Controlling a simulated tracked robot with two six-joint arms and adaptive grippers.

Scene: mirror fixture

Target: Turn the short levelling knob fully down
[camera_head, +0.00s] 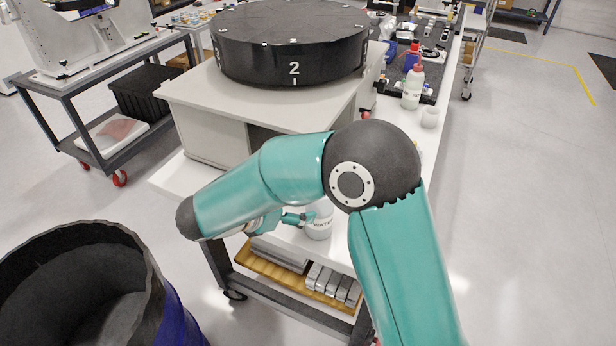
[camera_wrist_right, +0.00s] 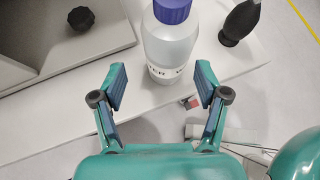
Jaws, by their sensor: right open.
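A black lobed knob (camera_wrist_right: 81,18) shows in the right wrist view at upper left, by the grey box; I cannot tell whether it is the short levelling knob. The fixture is a large round black disc (camera_head: 292,68) marked 2 on a pale grey box (camera_head: 212,138) in the head view. My right gripper (camera_wrist_right: 160,82) is open and nothing is gripped; the knob lies beyond and left of its fingers. In the head view my right gripper (camera_head: 298,218) is at the bench's near end, partly behind my arm. My left gripper is not in view.
A water bottle with a purple cap (camera_wrist_right: 172,40) stands just ahead of the open fingers, in line with their gap. A black bulb-shaped object (camera_wrist_right: 239,22) is to its right.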

